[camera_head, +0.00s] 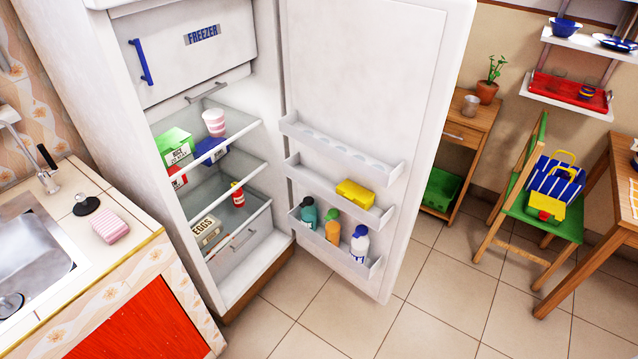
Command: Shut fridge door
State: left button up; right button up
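The fridge (245,292) stands left of centre with its inside in view. Its white door (365,85) is wide open, swung out to the right. The door's shelves hold a yellow box (355,194) and several bottles, one of them white and blue (360,243). Inside the fridge, the shelves hold a green box (174,145), a pink striped cup (214,122), a red bottle (237,194) and an egg carton (206,231). A freezer compartment (185,65) with a blue handle is at the top and looks shut. Neither of my grippers is in view.
A counter with a sink (35,255) and a pink sponge (110,226) stands at the left, close to the fridge. A small wooden table (468,132) and a green chair (541,216) are at the right. The tiled floor (400,325) in front is clear.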

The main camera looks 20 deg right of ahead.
aim_at(370, 85)
jog(key=i+l+u, duration=0.15)
jog(key=l+u, duration=0.35)
jog(key=i+l+u, duration=0.1)
jog(key=l+u, duration=0.95)
jog(key=l, duration=0.35)
jog(key=k+l, duration=0.15)
jog(key=l, duration=0.3)
jog(key=k+l+u, duration=0.15)
jog(key=l, duration=0.8)
jog(key=k+l+u, duration=0.15)
jog(key=l, duration=0.3)
jog(key=k+l, duration=0.1)
jog(key=l, duration=0.3)
jog(key=k+l, duration=0.15)
jog(key=l, duration=0.3)
jog(key=k+l, duration=0.1)
jog(key=l, duration=0.3)
jog(key=i+l+u, duration=0.1)
jog(key=l, duration=0.35)
jog(key=i+u, duration=0.05)
jog(key=i, duration=0.05)
